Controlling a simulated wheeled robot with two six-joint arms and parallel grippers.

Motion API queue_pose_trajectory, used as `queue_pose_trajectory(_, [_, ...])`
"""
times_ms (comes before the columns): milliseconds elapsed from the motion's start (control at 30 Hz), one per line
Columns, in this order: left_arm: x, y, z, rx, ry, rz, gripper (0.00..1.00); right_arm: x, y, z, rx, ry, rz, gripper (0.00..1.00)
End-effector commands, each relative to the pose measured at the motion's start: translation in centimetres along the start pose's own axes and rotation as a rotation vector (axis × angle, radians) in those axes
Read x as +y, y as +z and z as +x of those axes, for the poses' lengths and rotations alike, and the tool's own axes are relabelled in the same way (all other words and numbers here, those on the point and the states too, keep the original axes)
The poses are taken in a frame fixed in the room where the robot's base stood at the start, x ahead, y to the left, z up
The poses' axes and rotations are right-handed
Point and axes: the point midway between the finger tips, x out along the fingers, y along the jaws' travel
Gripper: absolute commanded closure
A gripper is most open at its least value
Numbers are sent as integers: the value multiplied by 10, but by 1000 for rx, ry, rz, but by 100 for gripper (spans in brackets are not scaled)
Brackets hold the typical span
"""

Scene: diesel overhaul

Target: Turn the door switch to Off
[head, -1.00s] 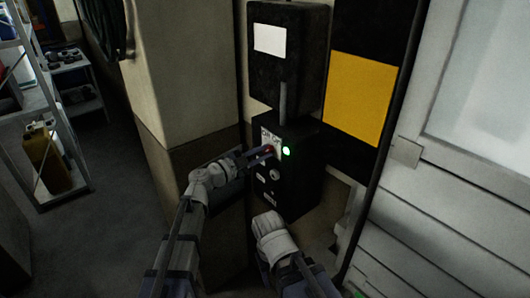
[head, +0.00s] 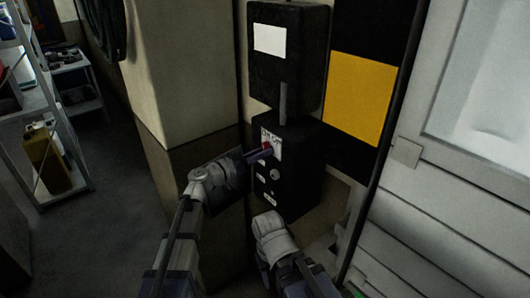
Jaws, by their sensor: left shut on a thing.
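The door switch is a red knob (head: 267,147) on a white plate (head: 272,138) with "On Off" lettering. It sits on the front of a black control box (head: 294,195) on the wall. My left gripper (head: 266,152) reaches in from the left and is shut on the red knob, hiding part of it. The gripper looks rolled about its own axis. No green light shows on the box. My right arm (head: 272,238) is in front of and below the box; its fingertips cannot be made out.
Above is a larger black box (head: 287,55) with a white label, joined by a grey conduit (head: 284,104). A white door (head: 450,190) is at the right. A shelf with a yellow can (head: 45,160) stands at the left, with open floor before it.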

Motion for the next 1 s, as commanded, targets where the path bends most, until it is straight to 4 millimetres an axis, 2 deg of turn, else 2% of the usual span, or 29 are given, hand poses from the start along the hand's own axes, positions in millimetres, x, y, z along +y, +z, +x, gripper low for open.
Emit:
queue_pose_trajectory(200, [-1,0,0,-2,0,-305,98,0,0,0,0,0,0,43])
queue_pose_trajectory(333, [-1,0,0,-2,0,-444,98,0,0,0,0,0,0,43])
queue_pose_trajectory(667, [-2,0,0,0,0,-511,98,0,0,0,0,0,0,43])
queue_pose_trajectory(700, [-2,0,0,0,0,-511,74,0,0,0,0,0,0,43])
queue_pose_trajectory(1000, [-2,0,0,0,0,-509,40,0,0,0,0,0,0,43])
